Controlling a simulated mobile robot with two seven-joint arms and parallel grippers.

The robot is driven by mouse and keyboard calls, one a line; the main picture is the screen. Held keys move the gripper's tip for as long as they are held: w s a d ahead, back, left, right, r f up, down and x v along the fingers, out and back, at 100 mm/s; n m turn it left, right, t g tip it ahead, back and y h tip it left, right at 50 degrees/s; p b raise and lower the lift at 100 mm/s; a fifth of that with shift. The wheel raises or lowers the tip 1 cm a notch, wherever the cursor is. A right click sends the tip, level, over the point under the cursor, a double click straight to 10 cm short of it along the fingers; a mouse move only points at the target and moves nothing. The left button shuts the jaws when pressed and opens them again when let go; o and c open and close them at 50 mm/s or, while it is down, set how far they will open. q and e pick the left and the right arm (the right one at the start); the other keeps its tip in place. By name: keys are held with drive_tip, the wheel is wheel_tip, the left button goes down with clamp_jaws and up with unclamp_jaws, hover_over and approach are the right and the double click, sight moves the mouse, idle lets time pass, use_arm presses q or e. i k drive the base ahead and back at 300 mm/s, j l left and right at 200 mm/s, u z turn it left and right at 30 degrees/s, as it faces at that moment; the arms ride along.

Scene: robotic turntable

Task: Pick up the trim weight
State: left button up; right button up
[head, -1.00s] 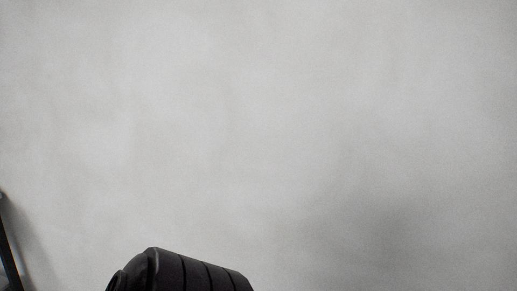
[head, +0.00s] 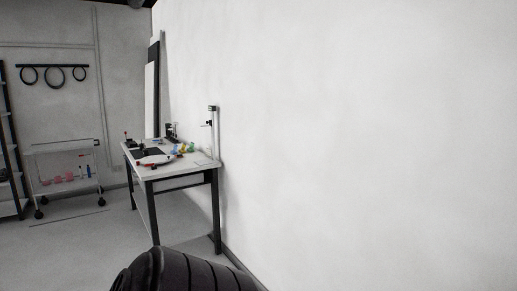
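I cannot make out the trim weight; several small items on the distant workbench (head: 203,165) are too small to tell apart. The workbench has a white top and dark legs and stands against the wall, left of the middle of the head view. A dark ribbed shape at the bottom edge looks like part of my own arm. Neither of my grippers is in view.
A white wall (head: 370,130) fills the right side. A wheeled cart (head: 68,190) stands at the far left beside a dark shelf rack (head: 10,150). Black rings (head: 54,77) hang on the back wall. The floor (head: 90,250) left of the workbench is clear.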

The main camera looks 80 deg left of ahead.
sight(145, 152)
drive_tip(key=u, duration=3.45)
drive_tip(key=i+u, duration=0.1)
drive_tip(key=u, duration=0.5)
drive_tip(key=i, duration=3.85)
